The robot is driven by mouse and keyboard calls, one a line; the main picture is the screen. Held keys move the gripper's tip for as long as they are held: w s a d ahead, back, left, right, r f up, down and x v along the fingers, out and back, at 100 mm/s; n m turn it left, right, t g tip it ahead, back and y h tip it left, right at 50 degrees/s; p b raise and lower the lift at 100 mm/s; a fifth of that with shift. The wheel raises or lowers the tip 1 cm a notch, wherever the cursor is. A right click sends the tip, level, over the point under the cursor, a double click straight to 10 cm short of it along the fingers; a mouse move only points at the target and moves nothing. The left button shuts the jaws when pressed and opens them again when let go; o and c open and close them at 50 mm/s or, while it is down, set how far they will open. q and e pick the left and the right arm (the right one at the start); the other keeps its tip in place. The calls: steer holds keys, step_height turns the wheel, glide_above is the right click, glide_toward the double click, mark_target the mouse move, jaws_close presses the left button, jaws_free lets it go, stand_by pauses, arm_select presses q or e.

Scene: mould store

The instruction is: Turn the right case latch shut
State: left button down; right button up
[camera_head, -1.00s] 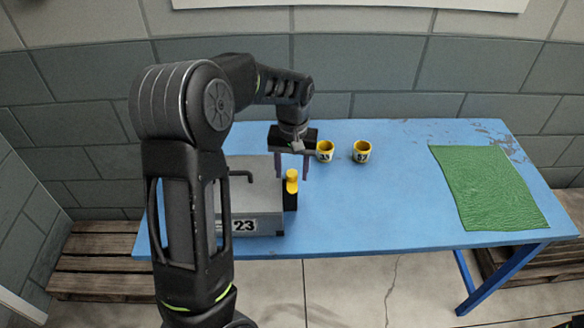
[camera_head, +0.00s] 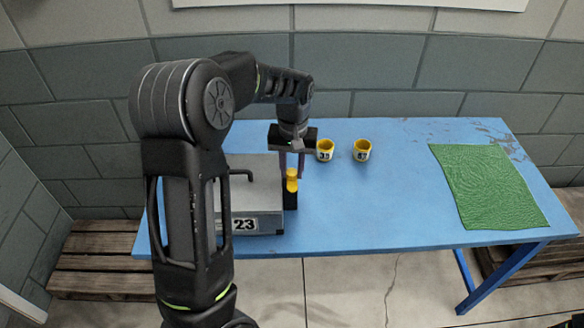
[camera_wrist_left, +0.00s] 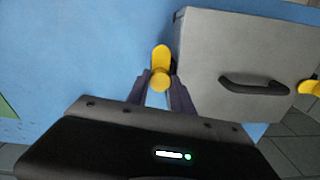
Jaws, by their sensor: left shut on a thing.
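The grey case (camera_head: 258,196) marked 23 stands on the blue table, partly hidden by my left arm. The right latch (camera_head: 291,183) is a yellow lever on a dark mount at the case's right side; it also shows in the left wrist view (camera_wrist_left: 161,56). My left gripper (camera_head: 291,173) points down, its fingers closed on both sides of the latch; the fingers also show in the left wrist view (camera_wrist_left: 160,83). Another yellow latch (camera_wrist_left: 311,87) shows at the case's other side in the left wrist view.
Two yellow cups, one (camera_head: 325,150) close to the gripper and one (camera_head: 362,151) further right, stand behind the latch. A green cloth (camera_head: 490,187) lies at the table's right. The table (camera_head: 390,205) between is clear. The case has a dark handle (camera_wrist_left: 254,86).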

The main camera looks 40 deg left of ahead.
arm_select(q)
steer(key=shift+m, duration=0.3)
steer(key=m+b, duration=0.1)
steer(key=m, duration=0.2)
steer(key=m+b, duration=0.1)
steer(key=m, duration=1.3)
stand_by(0.3)
steer(key=shift+m, duration=0.3)
steer(key=c, duration=1.1)
jaws_free()
steer(key=shift+b, duration=0.3)
